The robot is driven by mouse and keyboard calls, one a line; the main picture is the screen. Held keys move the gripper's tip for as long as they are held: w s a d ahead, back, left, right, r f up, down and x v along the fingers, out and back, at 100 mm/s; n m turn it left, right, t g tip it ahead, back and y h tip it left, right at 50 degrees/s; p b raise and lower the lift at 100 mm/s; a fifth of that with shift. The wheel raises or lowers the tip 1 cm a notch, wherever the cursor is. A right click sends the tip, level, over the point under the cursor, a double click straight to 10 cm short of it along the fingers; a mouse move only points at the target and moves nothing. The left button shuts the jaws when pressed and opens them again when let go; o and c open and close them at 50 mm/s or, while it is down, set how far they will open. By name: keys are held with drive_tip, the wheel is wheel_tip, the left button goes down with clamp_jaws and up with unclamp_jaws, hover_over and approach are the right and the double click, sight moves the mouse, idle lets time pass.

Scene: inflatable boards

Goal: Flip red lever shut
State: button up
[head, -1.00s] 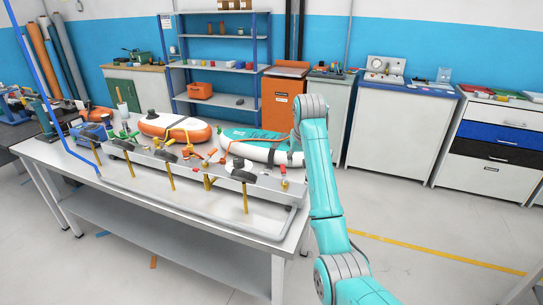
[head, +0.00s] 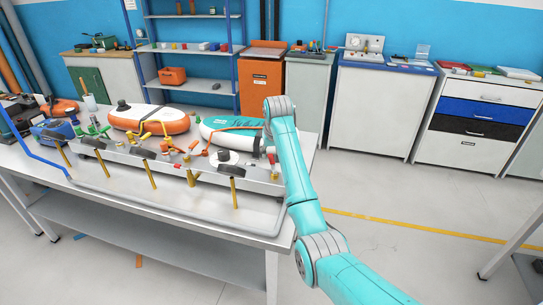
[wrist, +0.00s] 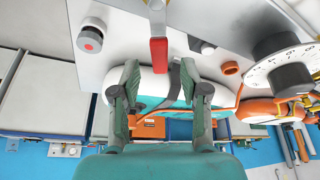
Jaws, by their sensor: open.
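The red lever (wrist: 158,50) hangs from a metal fitting on a grey panel at the top middle of the wrist view. Its flat red handle points toward my gripper. My gripper (wrist: 160,76) is open and empty, with one finger on each side below the handle's end; I cannot tell if either touches it. In the head view a small red piece (head: 271,158), likely this lever, shows on the right end of the bench's long grey rail, beside my arm. My gripper is hidden there behind my arm.
An orange-white board (head: 150,118) and a teal-white board (head: 225,130) lie on the bench. The floor right of it is clear.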

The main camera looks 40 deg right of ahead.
drive_tip(key=shift+x, duration=0.95)
clamp_jaws()
